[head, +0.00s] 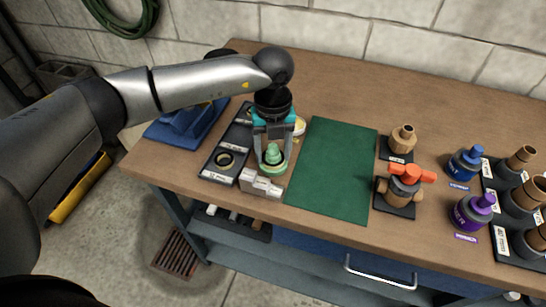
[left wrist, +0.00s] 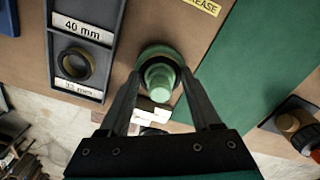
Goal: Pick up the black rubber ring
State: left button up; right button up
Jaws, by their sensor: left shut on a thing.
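A black rubber ring (head: 226,160) lies in a compartment of the dark tray (head: 211,176) left of my left gripper. The left wrist view shows it too (left wrist: 76,64), between the labels 40 mm and 32 mm. My left gripper (head: 272,160) points down at the table's front part, right of the tray. Its fingers are shut on a green stepped piece (head: 273,154), narrow end up, also seen in the left wrist view (left wrist: 159,76). A dark band shows around its wide part; I cannot tell if it is a separate ring. My right gripper is not in view.
A small pale block (head: 261,184) stands at the front edge beside the green piece. A green mat (head: 332,168) lies clear to the right. Farther right are a valve with an orange handle (head: 405,175), a purple bottle (head: 473,211) and a blue bottle (head: 466,163).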

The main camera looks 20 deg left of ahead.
pick_arm(q)
jog(key=c, duration=0.6)
notch_tip(320, 180, up, 20)
jog(key=shift+r+p, duration=0.1)
jog(key=shift+p, duration=1)
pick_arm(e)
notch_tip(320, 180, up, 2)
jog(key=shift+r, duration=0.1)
